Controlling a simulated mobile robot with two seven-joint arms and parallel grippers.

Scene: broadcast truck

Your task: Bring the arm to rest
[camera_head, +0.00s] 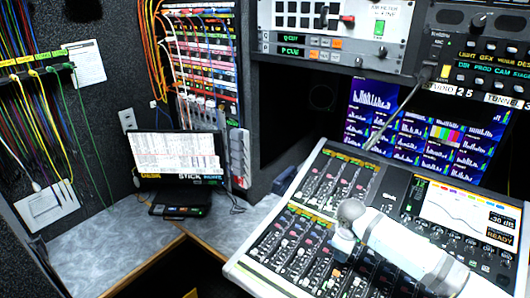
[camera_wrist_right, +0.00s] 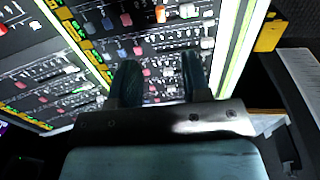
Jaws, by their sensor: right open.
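My right arm (camera_head: 415,255) comes in from the lower right of the head view as a white cylinder and lies over the mixing console. Its rounded end is above the lower faders. In the right wrist view my right gripper (camera_wrist_right: 160,78) is open, its two dark fingers apart with nothing between them. Behind the fingers is the console panel (camera_wrist_right: 75,75). I cannot tell whether the fingertips touch it. My left gripper is not in view.
The sloped mixing console (camera_head: 297,213) fills the lower right, with a monitor (camera_head: 430,125) behind it. A laptop-like screen (camera_head: 178,155) stands on the grey counter (camera_head: 100,250). Patch cables (camera_head: 165,50) hang at the left. A yellow block (camera_wrist_right: 270,36) is beside the console edge.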

